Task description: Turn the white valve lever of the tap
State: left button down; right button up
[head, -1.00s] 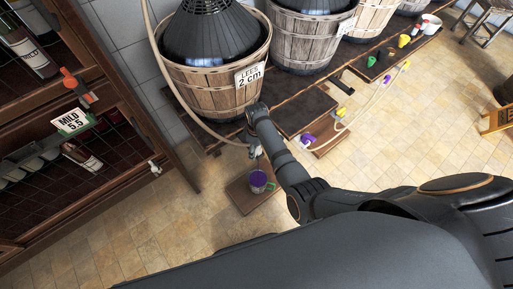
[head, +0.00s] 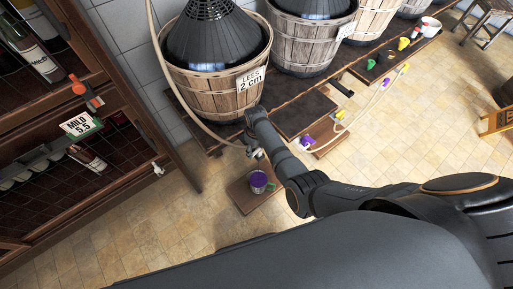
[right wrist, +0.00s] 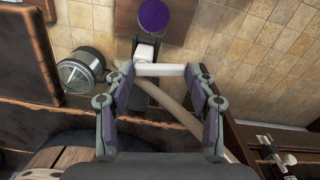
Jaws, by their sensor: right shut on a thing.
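My right gripper (head: 256,153) is at the end of the hose beside the nearest demijohn basket, above a small cup of purple liquid (head: 259,181). In the right wrist view the two fingers of my right gripper (right wrist: 160,72) are closed on the ends of the white valve lever (right wrist: 160,70), which lies crosswise between the fingertips. The tap body (right wrist: 145,50) is a dark and white piece just beyond the lever. The purple liquid (right wrist: 153,15) shows past the tap. In the head view the lever is too small to tell apart. My left gripper is not in view.
The hose (head: 212,136) runs from the basket (head: 215,95) with the LEES 2 cm label to the tap. The cup stands on a low wooden board (head: 243,197). A wine rack (head: 110,165) is at left; more baskets line the bench at the back.

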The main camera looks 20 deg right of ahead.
aim_at(255, 151)
jog(key=shift+w+a+m+p, duration=0.15)
jog(key=shift+m+p, duration=0.15)
jog(key=shift+m, duration=0.8)
jog(key=o, duration=1.2)
notch_tip(255, 151, up, 12)
